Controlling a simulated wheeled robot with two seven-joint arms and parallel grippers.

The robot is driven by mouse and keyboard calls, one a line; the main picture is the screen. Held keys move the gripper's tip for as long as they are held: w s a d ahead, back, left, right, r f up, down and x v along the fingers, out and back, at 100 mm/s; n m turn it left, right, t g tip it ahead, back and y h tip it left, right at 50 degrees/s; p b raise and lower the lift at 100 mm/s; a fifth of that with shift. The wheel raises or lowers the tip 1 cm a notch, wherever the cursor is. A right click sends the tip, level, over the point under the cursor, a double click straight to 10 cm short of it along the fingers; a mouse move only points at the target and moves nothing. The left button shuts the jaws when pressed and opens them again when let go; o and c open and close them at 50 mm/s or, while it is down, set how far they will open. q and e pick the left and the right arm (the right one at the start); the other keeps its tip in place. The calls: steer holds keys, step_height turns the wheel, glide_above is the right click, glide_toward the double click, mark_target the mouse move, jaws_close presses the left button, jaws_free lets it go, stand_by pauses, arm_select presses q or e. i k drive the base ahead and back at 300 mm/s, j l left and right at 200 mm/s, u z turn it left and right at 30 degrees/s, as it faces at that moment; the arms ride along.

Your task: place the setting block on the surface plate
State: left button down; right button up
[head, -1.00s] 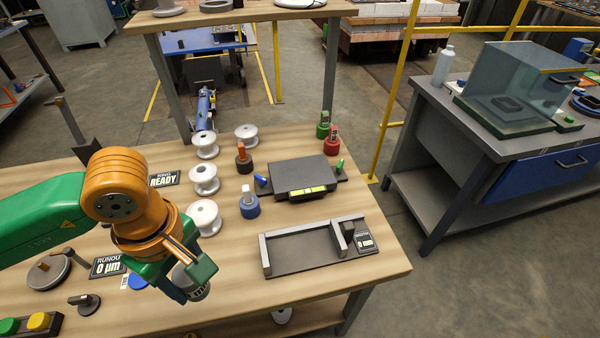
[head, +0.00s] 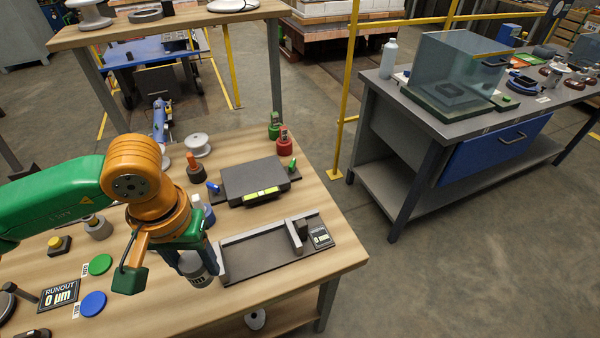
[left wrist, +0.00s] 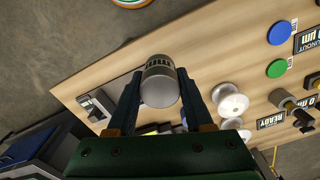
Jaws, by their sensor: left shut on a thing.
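My left gripper (head: 183,257) is shut on a grey cylinder with a dark lettered band (head: 197,272), apparently the setting block. In the left wrist view the cylinder (left wrist: 159,84) sits between the two fingers (left wrist: 160,100). In the head view it appears just left of a dark fixture (head: 262,254) with upright end pieces; whether it touches the table is unclear. A dark flat slab (head: 256,178) with a yellow-green strip on its front edge lies farther back; it may be the surface plate. My right gripper is not in view.
A white spool (head: 198,145) stands behind; another shows in the wrist view (left wrist: 232,104). Green (head: 100,264) and blue (head: 93,304) discs lie left. A grey bench (head: 440,115) with a clear case (head: 458,68) stands right, across a floor gap.

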mark_target(254, 175)
steer(key=l+z, duration=0.1)
steer(key=z, duration=0.8)
steer(key=l+z, duration=0.15)
steer(key=z, duration=0.8)
steer(key=i+l+z, duration=0.1)
steer(key=z, duration=0.35)
steer(key=i+l+z, duration=0.25)
steer(key=i, duration=0.15)
steer(key=i+j+u, duration=0.15)
steer(key=u, duration=0.25)
steer(key=i+j+u, duration=0.1)
steer(key=u, duration=0.3)
steer(key=i+u, duration=0.5)
steer(key=u, duration=0.3)
steer(key=i+l+u, duration=0.1)
steer(key=u, duration=0.3)
steer(key=i+j+u, duration=0.2)
steer(key=u, duration=0.3)
steer(key=i+u, duration=0.75)
steer(key=u, duration=0.2)
steer(key=i+l+u, duration=0.15)
steer(key=i+u, duration=0.15)
steer(key=u, duration=0.2)
steer(key=i+u, duration=0.1)
steer(key=u, duration=0.75)
steer(key=i+l+u, duration=0.15)
steer(key=u, duration=0.25)
steer(key=l+u, duration=0.1)
steer(key=u, duration=0.35)
